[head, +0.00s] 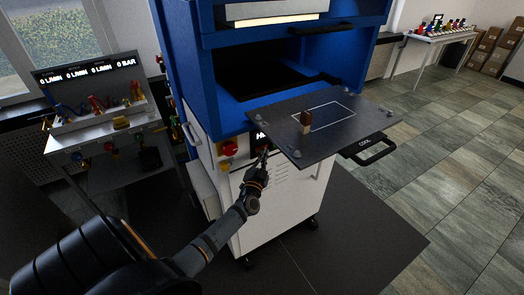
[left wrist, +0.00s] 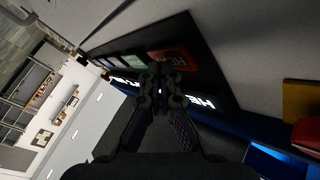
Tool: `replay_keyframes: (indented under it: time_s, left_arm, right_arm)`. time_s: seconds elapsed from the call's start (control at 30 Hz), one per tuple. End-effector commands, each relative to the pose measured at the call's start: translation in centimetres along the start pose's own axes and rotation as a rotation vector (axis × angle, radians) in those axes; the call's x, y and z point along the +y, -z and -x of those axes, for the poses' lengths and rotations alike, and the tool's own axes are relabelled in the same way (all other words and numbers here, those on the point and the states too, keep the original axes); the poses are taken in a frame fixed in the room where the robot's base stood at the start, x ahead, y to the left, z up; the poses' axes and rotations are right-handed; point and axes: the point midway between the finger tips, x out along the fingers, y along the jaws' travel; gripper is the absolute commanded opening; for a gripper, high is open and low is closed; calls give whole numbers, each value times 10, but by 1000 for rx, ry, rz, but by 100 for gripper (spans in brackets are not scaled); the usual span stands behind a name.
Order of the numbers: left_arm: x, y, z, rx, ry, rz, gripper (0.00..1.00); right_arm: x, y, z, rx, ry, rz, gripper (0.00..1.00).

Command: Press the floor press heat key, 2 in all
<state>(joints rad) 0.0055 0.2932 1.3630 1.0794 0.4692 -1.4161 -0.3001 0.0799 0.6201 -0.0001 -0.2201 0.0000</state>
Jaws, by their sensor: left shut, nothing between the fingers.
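The floor press (head: 275,200) has a blue upper body and a white lower cabinet. Its dark control panel (head: 261,134) is mostly hidden behind my left gripper and the plate in the head view. In the left wrist view the panel carries a red key with partly legible lettering, seemingly the heat key (left wrist: 172,57), and a green key (left wrist: 133,60) beside it. My left gripper (head: 262,158) is shut and empty, its tips in front of the panel. In the left wrist view the gripper tips (left wrist: 160,72) lie close to the red key; I cannot tell whether they touch. My right gripper is out of view.
A dark plate (head: 345,125) with a small brown and cream block (head: 305,120) juts out above the panel's right side. A red knob (head: 229,148) sits left of the panel. A bench with a flow display (head: 85,72) stands left. Open tiled floor lies right.

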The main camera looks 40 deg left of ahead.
Motion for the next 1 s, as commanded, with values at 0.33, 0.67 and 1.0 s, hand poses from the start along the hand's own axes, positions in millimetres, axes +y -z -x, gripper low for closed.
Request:
replay_keyframes:
  time_s: [0.33,0.67,1.0]
  left_arm:
    - [-2,-1,-2,0,0,0,0]
    - [0,2,1,-1,0,1,0]
    - [7,7,10,0,0,0,0]
  right_arm:
    - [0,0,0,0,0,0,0]
    - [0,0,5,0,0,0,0]
    - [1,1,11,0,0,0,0]
